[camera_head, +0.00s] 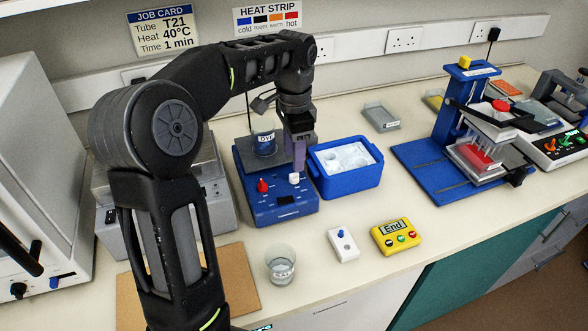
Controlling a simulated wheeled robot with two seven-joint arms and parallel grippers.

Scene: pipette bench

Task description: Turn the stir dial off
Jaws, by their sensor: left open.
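The blue stirrer hotplate (270,212) stands on the bench with a red dial (263,186) and a white dial (294,178) on its front panel. The panel's markings are too small to read, so I cannot tell from lettering which dial is the stir dial. A small vessel with a blue "DYE" label (264,142) stands on its plate. My left gripper (298,167) points down over the white dial, open, with its fingertips just above or beside it. Whether they touch the dial cannot be told. My right gripper is not in view.
A blue ice tub (346,187) stands close to the right of the hotplate. In front are a glass beaker (281,265), a small white switch box (343,245) and a yellow timer (396,236) reading "End". A blue press stand (425,170) is further right.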

